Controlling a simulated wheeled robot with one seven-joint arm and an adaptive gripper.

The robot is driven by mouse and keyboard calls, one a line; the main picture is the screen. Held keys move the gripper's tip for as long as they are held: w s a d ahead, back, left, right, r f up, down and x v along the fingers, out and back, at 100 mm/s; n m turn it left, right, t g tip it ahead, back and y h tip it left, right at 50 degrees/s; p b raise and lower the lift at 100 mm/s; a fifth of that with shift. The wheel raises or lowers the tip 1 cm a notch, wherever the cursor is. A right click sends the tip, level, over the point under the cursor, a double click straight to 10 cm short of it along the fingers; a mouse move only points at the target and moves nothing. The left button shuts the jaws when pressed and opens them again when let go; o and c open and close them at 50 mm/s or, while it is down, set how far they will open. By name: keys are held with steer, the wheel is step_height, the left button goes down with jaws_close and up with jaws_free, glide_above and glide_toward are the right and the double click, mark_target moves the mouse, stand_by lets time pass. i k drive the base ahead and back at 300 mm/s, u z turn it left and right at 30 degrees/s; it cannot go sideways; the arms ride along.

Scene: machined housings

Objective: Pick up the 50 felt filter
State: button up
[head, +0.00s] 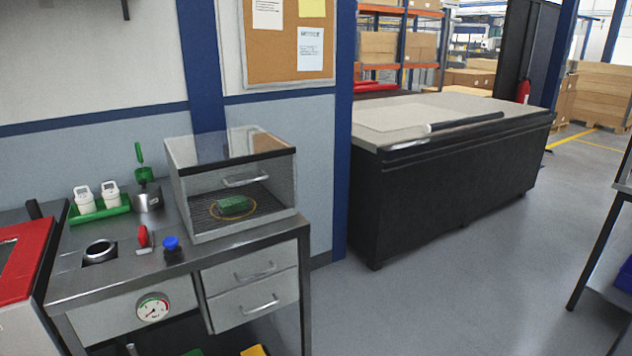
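I cannot make out a label reading 50 or tell for sure which thing is the felt filter. Two white handled containers (96,199) stand on a green tray (101,212) at the left of a metal workbench (212,256). A green block (234,205) sits on the dark slatted floor of a clear-topped box (173,186) with a handled front. My gripper is not in view.
On the bench are a metal cup with a green-handled tool (147,196), a round metal opening (99,251), a red lever (144,237) and a blue knob (171,243). A red unit (24,262) adjoins at left. A black counter (450,170) stands right; floor (440,290) between is clear.

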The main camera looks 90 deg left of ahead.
mark_target(112, 196)
steer(key=u, duration=0.05)
steer(key=i, duration=0.3)
steer(key=u, duration=4.1)
